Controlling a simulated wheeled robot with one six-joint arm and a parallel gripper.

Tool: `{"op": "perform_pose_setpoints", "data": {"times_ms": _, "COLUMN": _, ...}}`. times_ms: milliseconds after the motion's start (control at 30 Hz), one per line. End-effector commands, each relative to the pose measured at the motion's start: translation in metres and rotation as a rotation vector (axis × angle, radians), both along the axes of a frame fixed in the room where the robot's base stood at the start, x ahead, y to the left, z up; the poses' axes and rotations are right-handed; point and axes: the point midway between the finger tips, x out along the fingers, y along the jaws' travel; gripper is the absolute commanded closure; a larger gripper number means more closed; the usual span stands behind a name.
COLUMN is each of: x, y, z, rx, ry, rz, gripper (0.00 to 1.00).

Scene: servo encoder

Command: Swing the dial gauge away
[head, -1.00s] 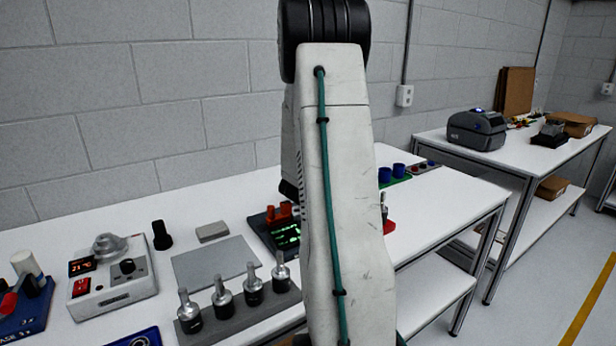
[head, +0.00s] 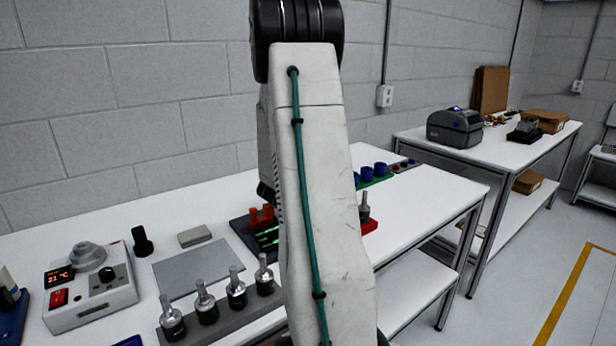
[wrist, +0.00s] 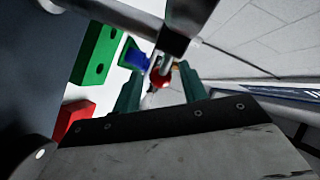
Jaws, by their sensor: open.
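I cannot make out the dial gauge for certain in either view. In the wrist view my gripper (wrist: 160,84) shows as two teal fingers, apart and open. A shiny metal rod (wrist: 166,66) and a small red part show between or just beyond the fingertips; I cannot tell whether they touch. A dark bar with a metal end (wrist: 188,28) crosses the top of that view. In the head view my arm hides the gripper and part of the bench.
The white bench (head: 420,200) carries a control box (head: 90,290), a dark rack (head: 225,318) of several metal-topped holders, a grey plate (head: 198,268) and a board with green lights (head: 266,238). A green tray (wrist: 97,55) and red block (wrist: 72,119) lie left of the fingers.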

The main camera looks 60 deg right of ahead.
Motion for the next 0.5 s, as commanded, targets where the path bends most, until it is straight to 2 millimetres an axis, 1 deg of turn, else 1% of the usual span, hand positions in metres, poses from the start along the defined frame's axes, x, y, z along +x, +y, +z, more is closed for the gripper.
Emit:
{"op": "perform_pose_setpoints", "data": {"times_ms": 100, "x": -0.001, "y": 0.021, "z": 0.006, "rx": -0.001, "ry": -0.001, "rz": 0.002, "gripper": 0.57}}
{"op": "perform_pose_setpoints", "data": {"times_ms": 300, "x": -0.005, "y": 0.051, "z": 0.012, "rx": -0.001, "ry": -0.001, "rz": 0.0, "gripper": 0.57}}
{"op": "perform_pose_setpoints", "data": {"times_ms": 400, "x": -0.006, "y": 0.06, "z": 0.014, "rx": -0.001, "ry": -0.002, "rz": -0.002, "gripper": 0.57}}
{"op": "perform_pose_setpoints", "data": {"times_ms": 500, "x": -0.007, "y": 0.064, "z": 0.015, "rx": -0.001, "ry": -0.001, "rz": -0.002, "gripper": 0.57}}
